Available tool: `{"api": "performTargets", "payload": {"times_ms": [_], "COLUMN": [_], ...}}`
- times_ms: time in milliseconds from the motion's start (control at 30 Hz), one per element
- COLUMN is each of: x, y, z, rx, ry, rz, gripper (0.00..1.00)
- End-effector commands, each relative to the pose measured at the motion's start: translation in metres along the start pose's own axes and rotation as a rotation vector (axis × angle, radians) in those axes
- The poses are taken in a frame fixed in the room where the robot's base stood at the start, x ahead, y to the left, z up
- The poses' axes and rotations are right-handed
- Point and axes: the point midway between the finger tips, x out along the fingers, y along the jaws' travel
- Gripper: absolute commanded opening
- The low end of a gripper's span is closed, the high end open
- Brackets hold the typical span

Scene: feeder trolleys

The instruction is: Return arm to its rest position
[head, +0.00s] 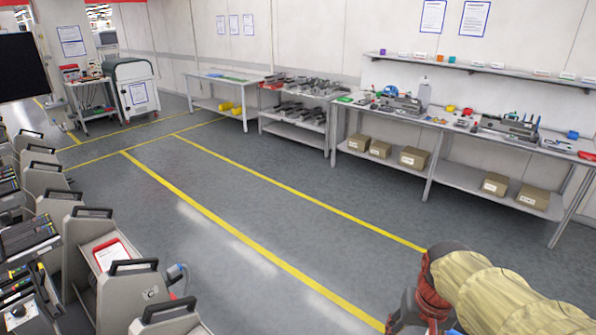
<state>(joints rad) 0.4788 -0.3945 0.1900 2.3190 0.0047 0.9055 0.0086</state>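My arm (495,290) shows in the bottom right corner of the head view, in a beige sleeve with a red-brown band at its left end. A small grey and blue part shows beside the band and is cut off by the bottom edge. My gripper's fingers do not show, so what they hold, if anything, is hidden. The arm appears over the floor, in front of the workbench, with no visible contact.
Feeder trolleys (92,238) with black handles line the left side. A long workbench (450,181) with tools and boxes runs along the right wall. A white cabinet (134,88) stands at the back left. The grey floor (215,185) between yellow lines is clear.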

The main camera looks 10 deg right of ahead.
Motion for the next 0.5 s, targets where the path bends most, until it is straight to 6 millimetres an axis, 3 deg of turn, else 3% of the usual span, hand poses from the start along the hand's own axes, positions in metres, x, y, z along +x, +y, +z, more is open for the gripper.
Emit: {"api": "performTargets", "payload": {"times_ms": [33,200,400,500], "x": [-0.016,-0.059,-0.097,-0.105], "y": [-0.019,-0.069,-0.106,-0.116], "z": [0.009,0.040,0.063,0.068], "rx": [-0.068,-0.259,-0.414,-0.453], "ry": [0.054,0.208,0.340,0.362], "rz": [-0.009,-0.054,-0.120,-0.138], "gripper": [0.54,0.54,0.54,0.54]}}
